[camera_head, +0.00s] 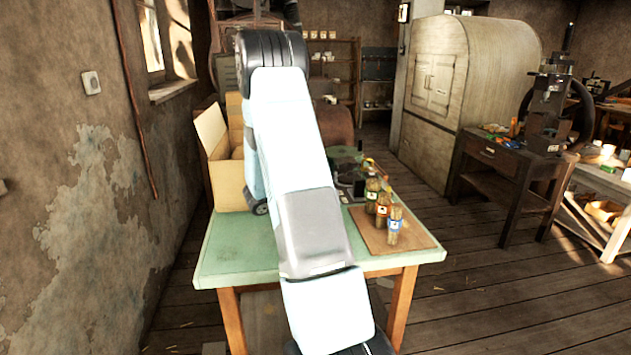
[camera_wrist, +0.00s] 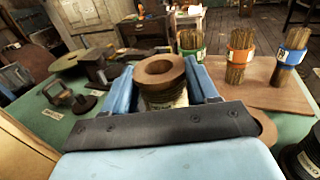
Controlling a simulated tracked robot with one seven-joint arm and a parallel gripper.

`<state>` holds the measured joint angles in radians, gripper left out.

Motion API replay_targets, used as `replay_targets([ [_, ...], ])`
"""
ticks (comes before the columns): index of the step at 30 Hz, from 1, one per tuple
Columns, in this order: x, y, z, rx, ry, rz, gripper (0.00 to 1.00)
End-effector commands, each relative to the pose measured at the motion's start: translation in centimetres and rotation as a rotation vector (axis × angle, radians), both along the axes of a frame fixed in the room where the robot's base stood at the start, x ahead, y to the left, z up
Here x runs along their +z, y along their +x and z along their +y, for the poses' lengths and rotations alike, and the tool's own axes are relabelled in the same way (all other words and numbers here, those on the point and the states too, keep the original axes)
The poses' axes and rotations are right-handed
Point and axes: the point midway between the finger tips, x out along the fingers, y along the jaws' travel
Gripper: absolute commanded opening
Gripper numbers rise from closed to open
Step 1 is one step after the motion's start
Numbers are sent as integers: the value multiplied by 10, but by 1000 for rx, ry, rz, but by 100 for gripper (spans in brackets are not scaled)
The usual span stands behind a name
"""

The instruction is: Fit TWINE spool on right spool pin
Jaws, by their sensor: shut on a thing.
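In the wrist view, my gripper (camera_wrist: 160,69) is shut on a spool (camera_wrist: 168,68) with a brown wooden top and a hole in its middle. Its blue fingers lie on the left and right sides of the spool, which stands about upright. A pale label shows below the top, but the gripper's dark bar hides most of it, so I cannot read its name. The spool's underside is hidden. I cannot make out the right spool pin in either view. In the head view my arm covers the gripper and the spool.
The green table (camera_head: 235,262) carries a brown board (camera_head: 415,240) with three labelled bundles, the nearest with a blue label (camera_head: 395,225). A dark spool (camera_wrist: 305,155) stands at the wrist view's lower right. Dark metal devices (camera_wrist: 100,68) stand at left. An open box (camera_head: 229,185) is at the back left.

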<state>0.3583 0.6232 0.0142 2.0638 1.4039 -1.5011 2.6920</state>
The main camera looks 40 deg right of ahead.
Motion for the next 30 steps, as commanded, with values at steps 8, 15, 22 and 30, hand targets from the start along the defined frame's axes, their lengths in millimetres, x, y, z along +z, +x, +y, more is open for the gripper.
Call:
replay_targets([
  [8, -19, 0, 0, 0, 0, 1, 20],
  [15, -34, 0, -1, 0, 0, 1, 20],
  [22, -49, 0, 0, 1, 0, 0, 20],
  [30, -62, 0, 0, 0, -1, -1, 20],
])
